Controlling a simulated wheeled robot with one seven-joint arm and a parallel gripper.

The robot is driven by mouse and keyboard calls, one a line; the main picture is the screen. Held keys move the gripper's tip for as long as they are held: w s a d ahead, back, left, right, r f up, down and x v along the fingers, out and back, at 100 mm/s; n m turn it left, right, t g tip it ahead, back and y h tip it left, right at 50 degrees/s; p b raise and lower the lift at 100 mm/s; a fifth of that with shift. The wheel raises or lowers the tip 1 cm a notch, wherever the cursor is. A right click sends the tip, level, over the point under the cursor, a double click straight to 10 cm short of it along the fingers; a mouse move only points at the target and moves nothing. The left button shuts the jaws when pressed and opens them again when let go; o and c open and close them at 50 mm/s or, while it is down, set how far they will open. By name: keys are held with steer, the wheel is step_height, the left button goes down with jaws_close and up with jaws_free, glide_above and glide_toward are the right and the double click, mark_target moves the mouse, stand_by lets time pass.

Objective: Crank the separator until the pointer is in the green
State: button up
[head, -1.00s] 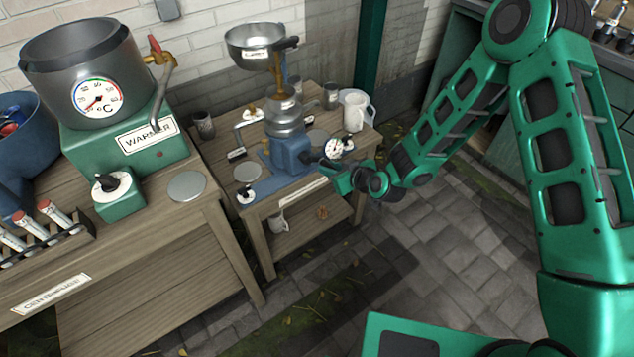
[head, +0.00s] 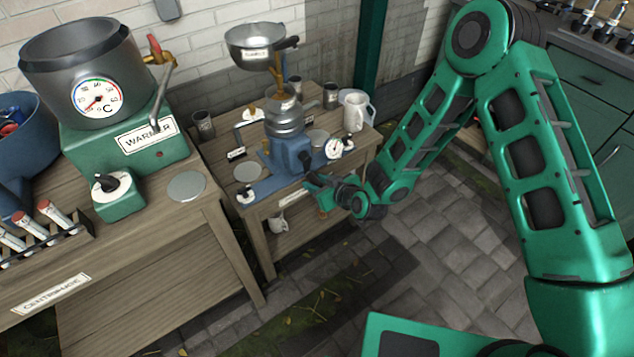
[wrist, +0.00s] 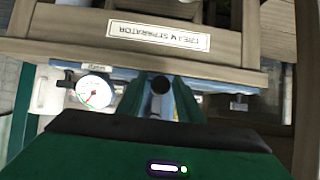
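The blue cream separator (head: 288,153) stands on the wooden table, with a metal bowl (head: 258,42) above it. Its white round gauge (head: 333,149) faces me at its right side and also shows in the wrist view (wrist: 93,91), where a green patch and a red mark are visible. I cannot tell surely where the pointer stands. My gripper (head: 314,186) is at the separator's front, low beside the crank. In the wrist view my gripper (wrist: 161,92) has its fingers close together around the dark round crank knob (wrist: 160,84); the crank arm is mostly hidden.
The warmer (head: 123,140) stands on a bench at left, with a tube rack (head: 45,235) in front. Paved floor (head: 430,250) is clear before the table.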

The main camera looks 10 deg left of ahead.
steer(key=shift+o, duration=0.2)
steer(key=shift+r, duration=0.1)
steer(key=shift+v, duration=3.95)
